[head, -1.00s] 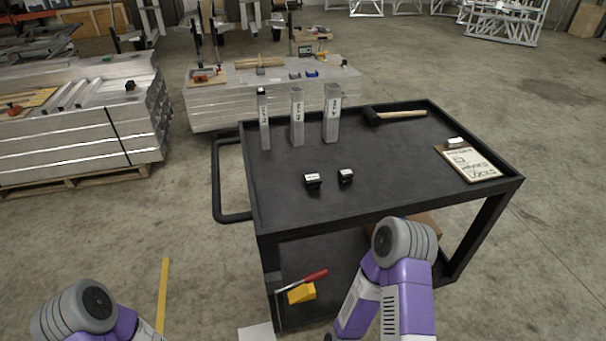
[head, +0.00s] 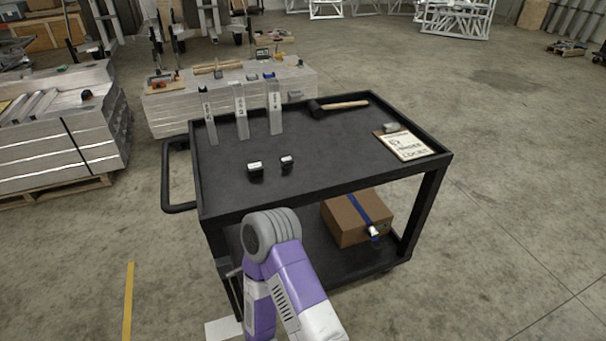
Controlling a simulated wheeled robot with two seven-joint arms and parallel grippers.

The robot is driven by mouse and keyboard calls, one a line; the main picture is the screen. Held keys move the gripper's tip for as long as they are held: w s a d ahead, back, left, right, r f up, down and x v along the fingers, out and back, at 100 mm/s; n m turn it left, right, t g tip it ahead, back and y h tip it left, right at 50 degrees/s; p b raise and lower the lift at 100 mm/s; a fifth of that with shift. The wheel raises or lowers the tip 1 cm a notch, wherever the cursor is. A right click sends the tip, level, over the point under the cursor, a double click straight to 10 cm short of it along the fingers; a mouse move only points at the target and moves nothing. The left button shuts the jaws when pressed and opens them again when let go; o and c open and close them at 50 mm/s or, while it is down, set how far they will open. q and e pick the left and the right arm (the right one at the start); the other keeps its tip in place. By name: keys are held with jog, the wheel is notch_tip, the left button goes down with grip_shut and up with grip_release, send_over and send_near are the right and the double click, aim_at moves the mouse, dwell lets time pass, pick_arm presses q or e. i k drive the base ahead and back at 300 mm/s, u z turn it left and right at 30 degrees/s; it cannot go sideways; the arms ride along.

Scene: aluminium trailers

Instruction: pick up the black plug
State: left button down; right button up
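Two small black plugs with white labels on top sit apart on the black top of the cart (head: 330,152). The left black plug (head: 255,171) is slightly larger in view, and the right black plug (head: 287,163) is just beside it. Three upright square metal tubes stand behind them: a left tube (head: 210,122), a middle tube (head: 241,112) and a right tube (head: 275,108). The left tube's top end looks dark. Neither gripper shows. Only a purple and grey part of one of my arms is visible, in front of the cart's near side.
A mallet (head: 343,105) and a clipboard (head: 405,146) lie on the cart's back and right parts. A cardboard box (head: 357,217) sits on the lower shelf. A metal stack (head: 80,142) stands left. The cart top's middle is clear.

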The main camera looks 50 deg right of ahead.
aim_at(287, 162)
jog(key=u, duration=0.8)
jog(key=k, duration=0.1)
jog(key=z, duration=1.55)
